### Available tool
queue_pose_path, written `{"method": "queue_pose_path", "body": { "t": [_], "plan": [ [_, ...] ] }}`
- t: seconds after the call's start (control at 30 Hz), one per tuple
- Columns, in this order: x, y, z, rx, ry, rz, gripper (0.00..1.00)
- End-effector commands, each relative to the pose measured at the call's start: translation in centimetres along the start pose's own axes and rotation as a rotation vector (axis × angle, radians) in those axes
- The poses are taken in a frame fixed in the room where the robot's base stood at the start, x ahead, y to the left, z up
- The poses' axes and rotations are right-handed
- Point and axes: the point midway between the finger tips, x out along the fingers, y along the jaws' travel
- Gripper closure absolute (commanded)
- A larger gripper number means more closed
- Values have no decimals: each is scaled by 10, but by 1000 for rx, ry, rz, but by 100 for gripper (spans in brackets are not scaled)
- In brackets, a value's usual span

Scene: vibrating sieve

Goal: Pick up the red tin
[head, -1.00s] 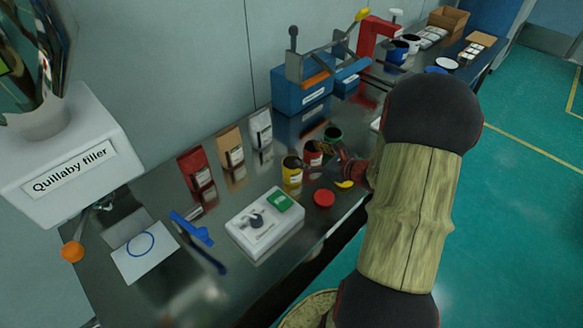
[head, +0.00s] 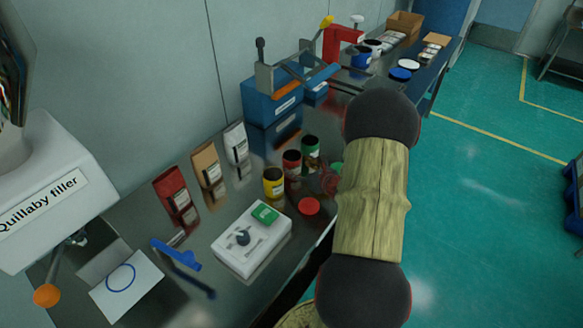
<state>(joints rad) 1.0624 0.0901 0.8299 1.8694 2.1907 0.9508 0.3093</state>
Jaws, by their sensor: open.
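The red tin (head: 291,163) stands upright and open-topped on the metal bench, between a yellow tin (head: 273,182) and a green tin (head: 311,153). A red lid (head: 309,206) lies flat on the bench in front of the tins.
Red, tan and white pouches (head: 207,172) stand along the wall. A white device (head: 251,240) with a green block and a blue tool (head: 176,254) lie in front. A blue machine (head: 272,100) stands behind the tins. A green lid (head: 336,168) shows beside my arm.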

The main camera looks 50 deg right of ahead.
Motion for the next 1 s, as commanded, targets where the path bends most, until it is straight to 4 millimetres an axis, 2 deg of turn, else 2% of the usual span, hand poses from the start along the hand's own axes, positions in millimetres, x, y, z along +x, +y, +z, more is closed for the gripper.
{"method": "queue_pose_path", "body": {
  "t": [0.2,0.3,0.53,1.0],
  "plan": [
    [33,4,-6,-1,1,4,38],
    [42,4,-4,-1,0,2,38],
    [44,3,-2,-1,1,1,38],
    [43,3,-3,-1,1,1,65]
  ]
}}
